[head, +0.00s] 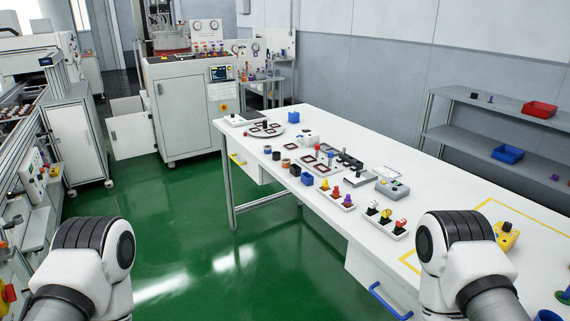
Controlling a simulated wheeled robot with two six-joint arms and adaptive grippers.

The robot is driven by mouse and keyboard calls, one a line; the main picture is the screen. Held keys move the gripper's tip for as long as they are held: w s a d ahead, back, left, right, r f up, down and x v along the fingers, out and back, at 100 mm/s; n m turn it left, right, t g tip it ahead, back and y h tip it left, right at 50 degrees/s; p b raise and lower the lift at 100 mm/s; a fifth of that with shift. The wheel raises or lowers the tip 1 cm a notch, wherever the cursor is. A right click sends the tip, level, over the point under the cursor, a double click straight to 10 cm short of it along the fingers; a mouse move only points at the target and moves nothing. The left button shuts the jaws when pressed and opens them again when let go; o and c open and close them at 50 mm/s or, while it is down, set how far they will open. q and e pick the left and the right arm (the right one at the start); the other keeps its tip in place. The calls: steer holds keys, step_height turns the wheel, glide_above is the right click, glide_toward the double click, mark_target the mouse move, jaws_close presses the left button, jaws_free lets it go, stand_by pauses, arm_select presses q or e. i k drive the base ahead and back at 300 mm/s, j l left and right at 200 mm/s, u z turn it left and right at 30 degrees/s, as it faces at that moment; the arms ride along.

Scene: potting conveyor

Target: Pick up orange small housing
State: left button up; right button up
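A small orange housing (286,162) with a dark top stands near the front-left edge of the white table (330,129). Another blue housing (307,179) stands further along the row. The housings are small at this distance, so their fine detail is unclear. Only rounded joints of my two arms show at the lower left and lower right. Neither gripper is in view, and nothing visible touches the orange housing.
Square frames (319,159), a white tray of colored knobs (340,204) and a grey device (391,187) stand on the table. A grey machine cabinet (185,115) stands behind. Shelves (470,146) with red and blue bins stand right. Green floor lies open in front.

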mark_target(286, 163)
steer(key=i+j+z, duration=0.15)
steer(key=z, duration=0.2)
steer(key=i+j+z, duration=0.2)
steer(key=z, duration=0.2)
steer(key=i+j+z, duration=0.2)
steer(key=z, duration=0.15)
